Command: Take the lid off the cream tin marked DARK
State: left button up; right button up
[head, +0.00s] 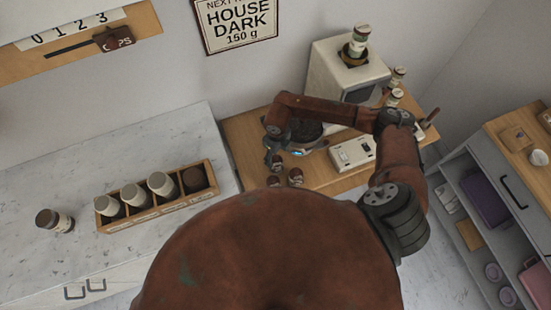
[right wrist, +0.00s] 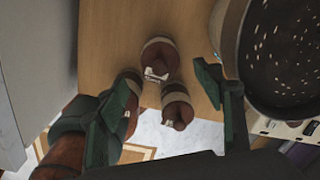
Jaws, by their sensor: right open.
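Several small tins with brown lids and pale bands stand on the wooden counter (head: 240,150), one of them a front tin (head: 295,175). The right wrist view shows a far tin (right wrist: 158,55), a near tin (right wrist: 177,107) and a left tin partly behind a finger (right wrist: 130,85). Their markings are too small to read, so I cannot tell which is DARK. My right gripper (head: 274,157) is open and empty above them. In the right wrist view its green fingers (right wrist: 165,80) are spread either side of the tins. My left gripper is out of view.
A dark round pan with pale specks (right wrist: 285,50) is close beside the right finger. A white box (head: 352,153) and a grinder-like machine (head: 325,65) stand right and behind.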

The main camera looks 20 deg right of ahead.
aim_at(277, 158)
jog(key=shift+w+d+f, duration=0.1)
jog(key=shift+f, duration=1.8)
jog(key=shift+c, duration=0.5)
jog(key=c, duration=1)
jog(key=shift+r, duration=0.1)
